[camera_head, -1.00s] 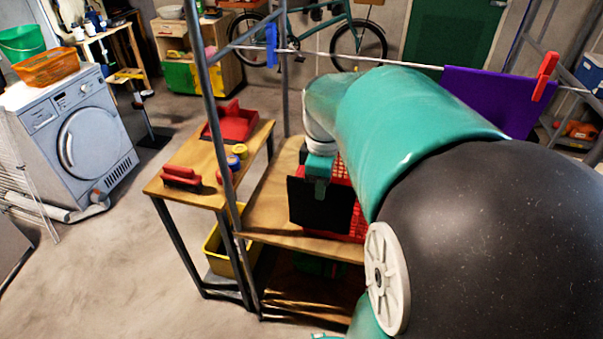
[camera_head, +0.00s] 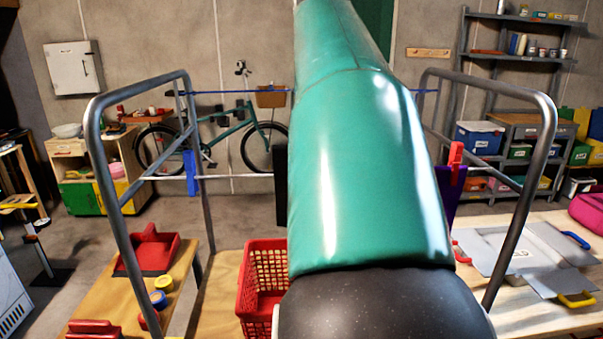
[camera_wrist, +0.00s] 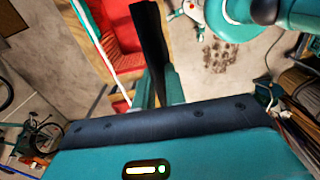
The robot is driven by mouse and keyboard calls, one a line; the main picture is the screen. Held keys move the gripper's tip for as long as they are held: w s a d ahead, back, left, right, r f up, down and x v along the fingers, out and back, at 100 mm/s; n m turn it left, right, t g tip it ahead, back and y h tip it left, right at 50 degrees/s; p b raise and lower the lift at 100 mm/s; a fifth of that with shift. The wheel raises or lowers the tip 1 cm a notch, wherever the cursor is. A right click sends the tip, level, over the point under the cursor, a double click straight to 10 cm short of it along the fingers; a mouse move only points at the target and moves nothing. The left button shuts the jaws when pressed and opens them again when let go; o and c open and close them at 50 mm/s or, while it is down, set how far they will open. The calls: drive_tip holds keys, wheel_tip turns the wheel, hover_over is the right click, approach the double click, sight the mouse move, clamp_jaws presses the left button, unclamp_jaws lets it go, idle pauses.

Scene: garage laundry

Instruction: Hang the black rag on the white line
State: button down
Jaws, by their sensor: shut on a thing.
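My gripper (camera_wrist: 160,88) is shut on the black rag (camera_wrist: 150,40), which shows edge-on as a dark strip in the wrist view. In the head view, a narrow part of the black rag (camera_head: 281,187) hangs beside my arm's left edge; my arm hides the rest and my gripper. The white line (camera_head: 240,176) runs across between the grey frame posts, and its middle is hidden behind my arm. The rag overlaps the line's height in the picture; I cannot tell whether they touch.
A red peg (camera_head: 456,160) and purple cloth (camera_head: 449,192) are right of my arm. A second, blue line (camera_head: 235,92) runs higher up. The grey metal frame (camera_head: 108,185) stands both sides. A red basket (camera_head: 258,284) sits below on a wooden surface.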

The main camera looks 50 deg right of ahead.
drive_tip(key=shift+w, duration=0.1)
drive_tip(key=shift+w+d+f, duration=0.15)
drive_tip(key=shift+w+d, duration=3.05)
drive_tip(key=shift+d, duration=0.15)
drive_tip(key=shift+f, duration=3.9)
